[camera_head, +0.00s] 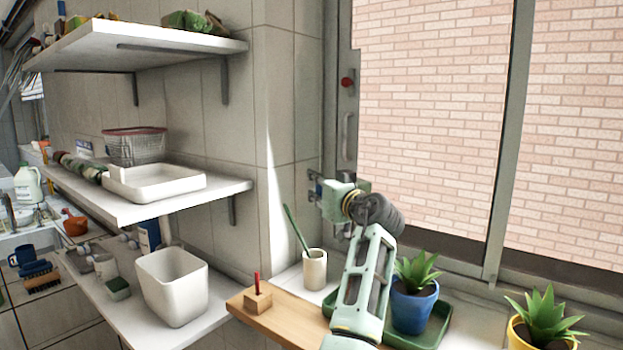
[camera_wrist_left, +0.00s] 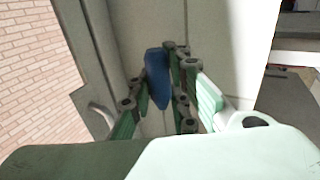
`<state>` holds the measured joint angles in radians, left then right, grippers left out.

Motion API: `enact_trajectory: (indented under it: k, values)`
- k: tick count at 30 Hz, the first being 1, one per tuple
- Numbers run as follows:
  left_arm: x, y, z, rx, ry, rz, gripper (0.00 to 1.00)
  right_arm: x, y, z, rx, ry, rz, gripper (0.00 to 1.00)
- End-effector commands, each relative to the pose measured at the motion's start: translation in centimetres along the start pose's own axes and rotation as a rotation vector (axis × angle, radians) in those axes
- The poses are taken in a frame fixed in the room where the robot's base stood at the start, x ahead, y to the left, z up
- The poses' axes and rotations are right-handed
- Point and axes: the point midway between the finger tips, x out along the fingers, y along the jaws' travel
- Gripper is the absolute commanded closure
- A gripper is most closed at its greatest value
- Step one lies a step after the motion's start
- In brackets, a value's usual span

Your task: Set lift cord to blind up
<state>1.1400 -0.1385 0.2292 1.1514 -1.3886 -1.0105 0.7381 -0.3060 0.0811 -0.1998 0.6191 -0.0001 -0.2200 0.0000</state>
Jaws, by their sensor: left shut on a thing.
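My left gripper (camera_head: 319,190) is beside the window frame, against the tiled wall corner. In the left wrist view its fingers (camera_wrist_left: 158,92) are shut on a blue piece (camera_wrist_left: 157,78), which looks like the handle of the lift cord. The cord line itself cannot be made out. No blind shows across the window (camera_head: 430,110); brick wall is seen through the glass. My right gripper is not in view.
A red knob (camera_head: 347,82) and a grey handle (camera_head: 347,135) are on the window frame. Below my left arm are a white cup (camera_head: 314,270), a blue plant pot (camera_head: 413,311) on a green tray and a wooden board (camera_head: 285,318). Shelves (camera_head: 140,195) stand left.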

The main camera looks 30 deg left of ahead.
Motion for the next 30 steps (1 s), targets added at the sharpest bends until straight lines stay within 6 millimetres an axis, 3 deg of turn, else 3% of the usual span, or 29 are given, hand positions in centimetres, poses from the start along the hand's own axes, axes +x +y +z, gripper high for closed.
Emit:
enact_trajectory:
  k: [1, 6, 13, 18, 19, 21, 26, 30]
  values:
    - [-0.1, -0.1, 1.9, -0.001, -0.010, -0.008, 1.00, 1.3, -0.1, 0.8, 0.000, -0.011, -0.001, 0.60]
    - [-0.1, -0.2, 3.7, -0.002, -0.009, -0.009, 1.00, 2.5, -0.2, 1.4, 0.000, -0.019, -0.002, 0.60]
    - [-0.1, -0.1, 4.1, -0.002, -0.011, -0.008, 1.00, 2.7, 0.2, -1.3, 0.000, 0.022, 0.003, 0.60]
    - [-0.1, -0.1, 4.3, -0.002, -0.015, -0.008, 1.00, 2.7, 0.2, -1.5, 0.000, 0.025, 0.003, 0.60]
    - [-0.1, -0.1, 4.3, -0.001, -0.015, -0.007, 0.83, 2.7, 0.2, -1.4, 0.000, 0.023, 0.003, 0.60]
    - [-0.1, -0.1, 4.3, -0.001, -0.015, -0.008, 0.77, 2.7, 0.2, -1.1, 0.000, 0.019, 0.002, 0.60]
    - [-0.1, -0.2, 4.0, -0.001, -0.009, -0.008, 0.64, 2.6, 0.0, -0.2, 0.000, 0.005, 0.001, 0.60]
    - [0.0, -0.2, 3.8, -0.001, -0.006, -0.008, 0.64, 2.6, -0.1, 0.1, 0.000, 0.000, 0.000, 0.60]
